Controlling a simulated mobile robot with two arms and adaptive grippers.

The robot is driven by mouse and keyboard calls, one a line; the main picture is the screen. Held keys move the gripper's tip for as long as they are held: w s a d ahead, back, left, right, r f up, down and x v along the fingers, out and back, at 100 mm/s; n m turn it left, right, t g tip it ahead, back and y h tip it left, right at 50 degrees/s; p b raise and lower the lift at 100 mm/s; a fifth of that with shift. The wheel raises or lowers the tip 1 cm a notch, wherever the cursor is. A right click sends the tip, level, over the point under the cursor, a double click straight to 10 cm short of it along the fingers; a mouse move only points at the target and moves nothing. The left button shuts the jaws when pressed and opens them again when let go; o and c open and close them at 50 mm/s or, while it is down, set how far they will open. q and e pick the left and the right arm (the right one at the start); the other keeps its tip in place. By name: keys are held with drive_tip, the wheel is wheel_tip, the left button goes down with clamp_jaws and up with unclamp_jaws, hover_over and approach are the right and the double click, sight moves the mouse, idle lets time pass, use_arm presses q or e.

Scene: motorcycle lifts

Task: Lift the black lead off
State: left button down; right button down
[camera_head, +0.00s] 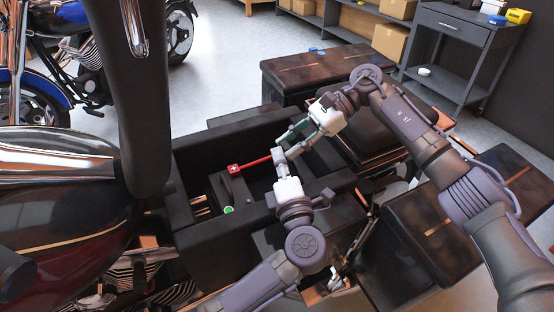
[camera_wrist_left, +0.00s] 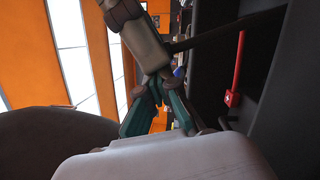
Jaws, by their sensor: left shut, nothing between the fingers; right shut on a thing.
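My right gripper (camera_head: 291,138) comes in from the upper right, with teal fingers closed over the open dark box. It is shut on a dark, thin bar, the black lead, which shows best in the left wrist view (camera_wrist_left: 228,31). In the head view the lead is mostly hidden where the two grippers meet. My left gripper (camera_head: 280,158) reaches up from below, its tip close to the right gripper's. Its teal fingers (camera_wrist_left: 155,100) are shut and empty; whether it touches the lead cannot be told. The red lead (camera_head: 252,163), with a white plus mark, lies left of both grippers.
The open box (camera_head: 187,240) has dark walls around both grippers. A dark strip with a green end (camera_head: 228,209) lies inside it. A motorcycle tank and pipes (camera_head: 60,195) stand close on the left. Dark lift benches (camera_head: 440,235) stand right and behind. Clear floor (camera_head: 225,60) lies beyond.

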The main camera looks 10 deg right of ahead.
use_arm(q)
drive_tip(key=shift+d+r+m, duration=0.3)
drive_tip(key=shift+d+r, duration=0.05)
drive_tip(key=shift+d, duration=0.25)
use_arm(e)
drive_tip(key=shift+s+a+f, duration=0.1)
drive_tip(key=shift+s+a, duration=0.1)
drive_tip(key=shift+a, duration=0.2)
use_arm(q)
drive_tip(key=shift+d, duration=0.1)
use_arm(e)
drive_tip(key=c, duration=1.2)
unclamp_jaws()
drive_tip(key=o, duration=0.4)
drive_tip(key=shift+w+f, duration=0.1)
drive_tip(key=shift+c, duration=0.2)
use_arm(q)
drive_tip(key=shift+f, duration=0.1)
use_arm(e)
drive_tip(key=shift+d, duration=0.15)
